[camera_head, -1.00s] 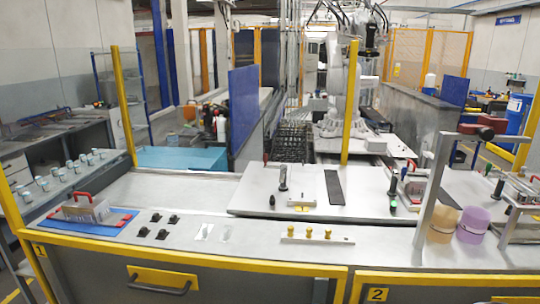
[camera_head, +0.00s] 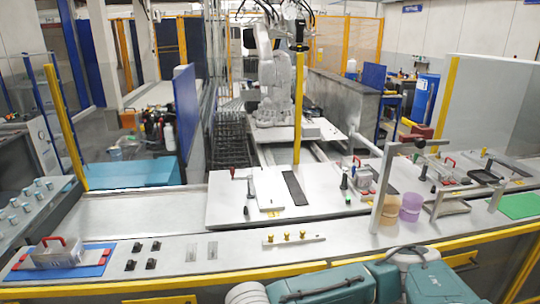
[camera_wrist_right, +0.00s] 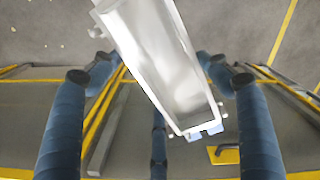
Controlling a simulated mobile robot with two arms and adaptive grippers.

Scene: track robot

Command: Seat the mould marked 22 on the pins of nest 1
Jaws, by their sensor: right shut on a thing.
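In the right wrist view, my right gripper (camera_wrist_right: 155,78) is shut on an open metal mould (camera_wrist_right: 155,50), a long trough that hangs tilted over the floor. No number shows on it. In the head view the gripper is hidden; only my teal arm shows at the bottom. A work plate (camera_head: 230,212) on the bench holds a pale block (camera_head: 268,194) with a yellow tag and a dark pad (camera_head: 294,188). I cannot tell which fixture is nest 1; its pins are not clear. My left gripper is out of view.
A mould with a red handle (camera_head: 58,256) sits on a blue mat (camera_head: 95,266) at the left. A strip with brass knobs (camera_head: 287,238) and several black pieces (camera_head: 142,255) lie along the front. A metal post (camera_head: 384,190) and purple and tan cups (camera_head: 411,207) stand at the right.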

